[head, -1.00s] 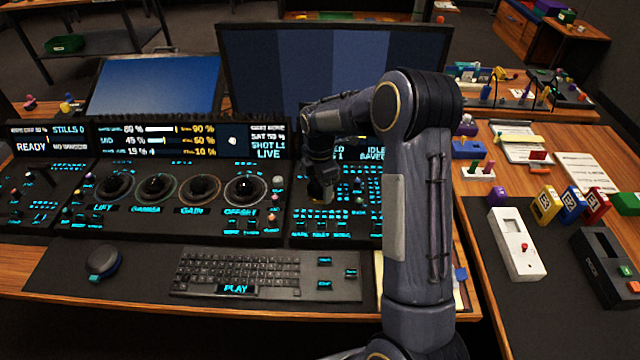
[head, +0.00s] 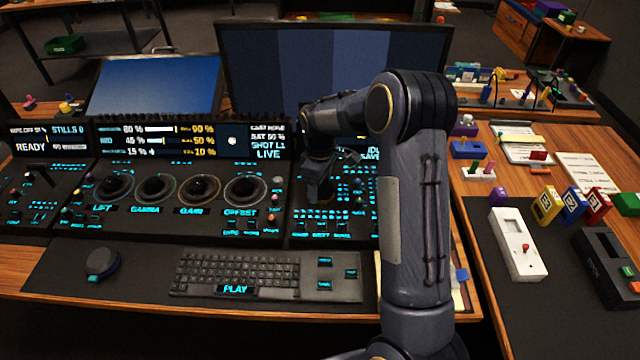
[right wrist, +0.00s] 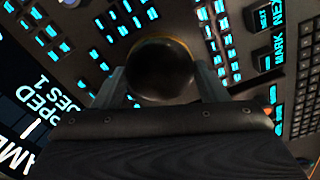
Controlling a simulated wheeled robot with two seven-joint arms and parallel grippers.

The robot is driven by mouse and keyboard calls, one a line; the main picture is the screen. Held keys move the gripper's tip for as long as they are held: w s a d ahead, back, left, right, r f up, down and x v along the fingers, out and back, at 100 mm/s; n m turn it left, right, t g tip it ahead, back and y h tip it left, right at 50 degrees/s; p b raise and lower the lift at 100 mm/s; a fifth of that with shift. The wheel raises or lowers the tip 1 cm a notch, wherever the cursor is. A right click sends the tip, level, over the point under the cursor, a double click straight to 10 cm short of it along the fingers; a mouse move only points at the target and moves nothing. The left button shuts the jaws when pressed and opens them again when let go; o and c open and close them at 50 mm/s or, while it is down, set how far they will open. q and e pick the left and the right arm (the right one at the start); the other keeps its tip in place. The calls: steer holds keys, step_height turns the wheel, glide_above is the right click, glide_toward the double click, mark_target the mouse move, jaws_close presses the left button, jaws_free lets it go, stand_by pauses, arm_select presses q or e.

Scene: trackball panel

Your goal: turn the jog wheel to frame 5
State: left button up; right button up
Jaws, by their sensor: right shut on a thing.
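The jog wheel (right wrist: 162,68) is a dark round knob, seen close up in the right wrist view between the two fingers of my right gripper. In the head view my right gripper (head: 320,192) points down at the right-hand control panel (head: 300,222) and hides the wheel. The gripper is shut on the wheel, with one finger on each side. Part of a lit display (right wrist: 28,105) shows in the wrist view, but its text is cut off and the frame number cannot be read. My left gripper is not in view.
Lit keys surround the wheel. A large monitor (head: 335,65) stands behind the panel. Several colour wheels, including the offset one (head: 245,188), lie to the left. A keyboard (head: 240,273) lies in front. A white box (head: 517,245) and small coloured blocks stand on the right table.

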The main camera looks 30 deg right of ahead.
mark_target(321, 187)
steer(key=m, duration=0.6)
steer(key=shift+d+r+m, duration=0.1)
steer(key=shift+m, duration=0.2)
steer(key=m, duration=0.6)
steer(key=shift+w+p, duration=0.1)
steer(key=shift+p, duration=0.2)
steer(key=o, duration=1)
step_height(321, 187, up, 7)
steer(key=shift+r, duration=0.4)
